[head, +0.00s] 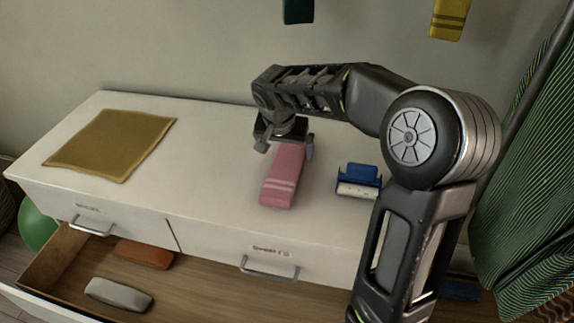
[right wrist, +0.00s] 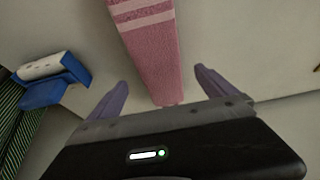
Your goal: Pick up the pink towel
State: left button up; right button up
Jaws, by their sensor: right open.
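The pink towel (head: 281,178) lies folded on the white cabinet top, with pale stripes across its near end. My right gripper (head: 284,147) is above the towel's far end and points down. In the right wrist view the towel (right wrist: 153,50) runs from the top edge down to between the two purple fingers. The right gripper (right wrist: 160,95) is open, with one finger on each side of the towel's end and space between. I cannot tell how far the fingertips are above the surface. My left gripper is not in view.
A blue holder with a white roll (head: 358,182) stands right of the towel. A mustard cloth (head: 112,145) lies at the left of the white cabinet (head: 205,180). An open drawer below holds a grey item (head: 118,294) and a brown item (head: 143,254). A green striped curtain (head: 530,190) hangs at right.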

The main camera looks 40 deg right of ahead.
aim_at(288, 157)
jog(key=shift+x, duration=2.65)
jog(key=shift+d+r, duration=0.1)
jog(key=shift+c, duration=0.4)
jog(key=shift+w, duration=0.1)
jog(key=c, duration=1.5)
